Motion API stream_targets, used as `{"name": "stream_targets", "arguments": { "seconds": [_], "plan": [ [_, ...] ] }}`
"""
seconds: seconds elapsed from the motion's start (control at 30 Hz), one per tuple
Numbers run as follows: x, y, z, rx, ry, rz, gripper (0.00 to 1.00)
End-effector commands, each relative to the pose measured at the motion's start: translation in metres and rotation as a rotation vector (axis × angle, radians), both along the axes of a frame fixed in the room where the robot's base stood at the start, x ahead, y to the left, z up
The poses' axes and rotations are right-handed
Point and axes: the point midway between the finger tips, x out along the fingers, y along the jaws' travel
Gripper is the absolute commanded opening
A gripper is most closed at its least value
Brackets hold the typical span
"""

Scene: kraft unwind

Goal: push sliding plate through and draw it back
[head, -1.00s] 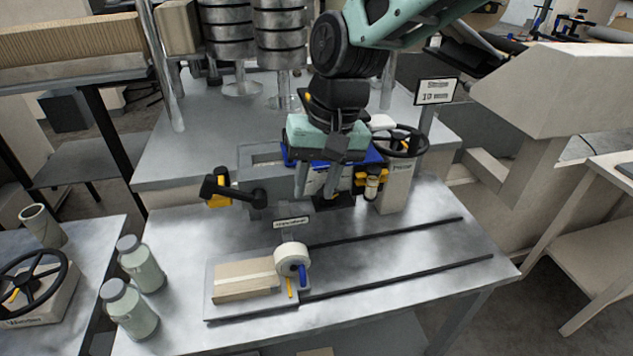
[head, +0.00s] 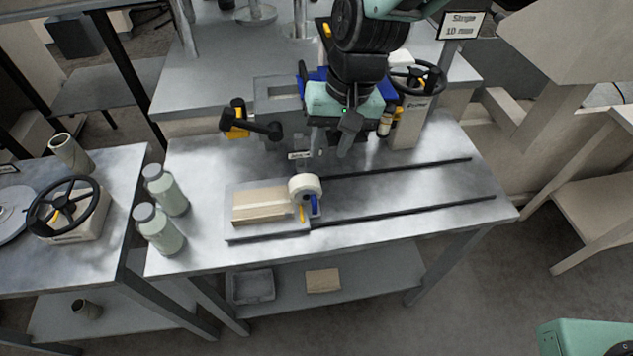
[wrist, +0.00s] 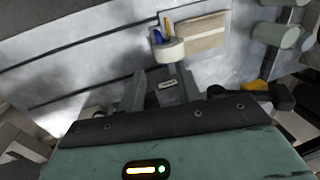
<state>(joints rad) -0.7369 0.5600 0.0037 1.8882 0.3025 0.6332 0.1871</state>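The sliding plate (head: 232,194) is a flat grey plate at the left end of two dark rails (head: 420,209) on the metal table. It bears a kraft-coloured block (head: 258,207), a white tape roll (head: 305,185) and blue and yellow upright pieces (head: 314,204). My gripper (head: 325,150) hangs above the table behind the plate and slightly right of it, fingers down and apart, with nothing between them. In the wrist view the fingers of my gripper (wrist: 160,78) show spread, with the plate's tape roll (wrist: 169,50) and block (wrist: 202,32) beyond them. The gripper is not touching the plate.
Two capped bottles (head: 165,190) stand left of the plate. A black-and-yellow handle (head: 250,125) sticks out behind, and a handwheel (head: 417,78) stands at the back right. A small label (head: 301,155) stands behind the plate. The table between the rails is clear to the right.

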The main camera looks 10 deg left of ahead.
Motion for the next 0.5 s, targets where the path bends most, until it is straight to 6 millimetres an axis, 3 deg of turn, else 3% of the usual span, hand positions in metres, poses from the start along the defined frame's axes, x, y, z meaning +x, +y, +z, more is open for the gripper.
{"name": "stream_targets", "arguments": {
  "seconds": [0.5],
  "plan": [
    [-0.007, 0.018, -0.102, -0.003, 0.002, 0.0, 0.34]
  ]
}}
